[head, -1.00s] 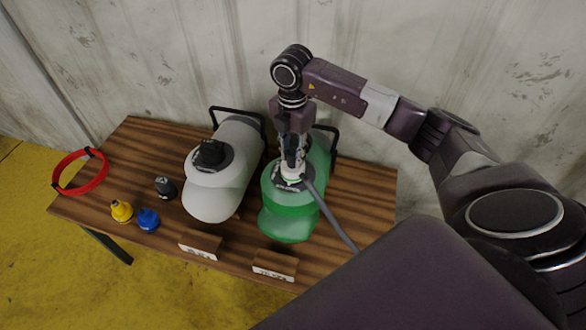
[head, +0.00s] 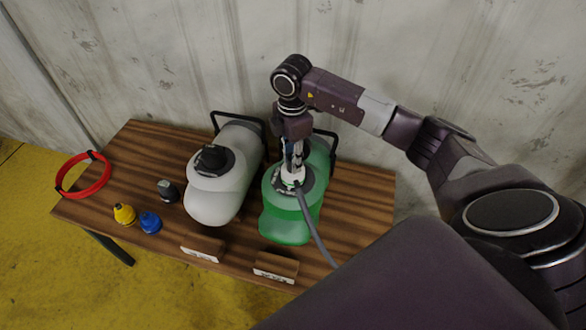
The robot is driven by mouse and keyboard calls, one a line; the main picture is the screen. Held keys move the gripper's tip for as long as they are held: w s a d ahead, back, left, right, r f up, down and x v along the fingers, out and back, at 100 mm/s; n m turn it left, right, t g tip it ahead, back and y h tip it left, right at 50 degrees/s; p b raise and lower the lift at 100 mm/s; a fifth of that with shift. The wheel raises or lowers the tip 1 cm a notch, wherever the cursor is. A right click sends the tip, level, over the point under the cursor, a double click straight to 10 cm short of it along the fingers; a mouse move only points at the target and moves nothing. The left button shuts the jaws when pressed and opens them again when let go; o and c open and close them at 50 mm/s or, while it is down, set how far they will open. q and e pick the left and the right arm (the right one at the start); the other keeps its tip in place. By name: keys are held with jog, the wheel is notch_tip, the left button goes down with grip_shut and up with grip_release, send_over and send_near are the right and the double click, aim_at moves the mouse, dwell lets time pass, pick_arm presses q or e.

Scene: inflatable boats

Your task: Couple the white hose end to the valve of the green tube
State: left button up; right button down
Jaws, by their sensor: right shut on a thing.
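The green tube (head: 285,228) lies on the wooden table, right of the white tube. My right gripper (head: 293,170) points down over the green tube's valve and is shut on the white hose end (head: 293,179). The white hose end is at the valve, within the dark round patch on top of the tube. The gripper and hose end hide the valve, so I cannot tell how far it is seated. A grey hose (head: 313,228) runs from the hose end down to the front right. My left gripper is not in view.
The white tube (head: 212,205) with a black cap (head: 213,158) lies to the left. Yellow (head: 124,214), blue (head: 150,222) and dark grey (head: 167,190) fittings and a red ring (head: 83,175) are on the left. Two label blocks (head: 203,247) (head: 276,267) stand at the front edge.

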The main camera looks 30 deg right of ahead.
jog(key=c, duration=1.5)
grip_release()
jog(key=shift+c, duration=0.2)
jog(key=shift+r, duration=0.1)
notch_tip(320, 180, up, 12)
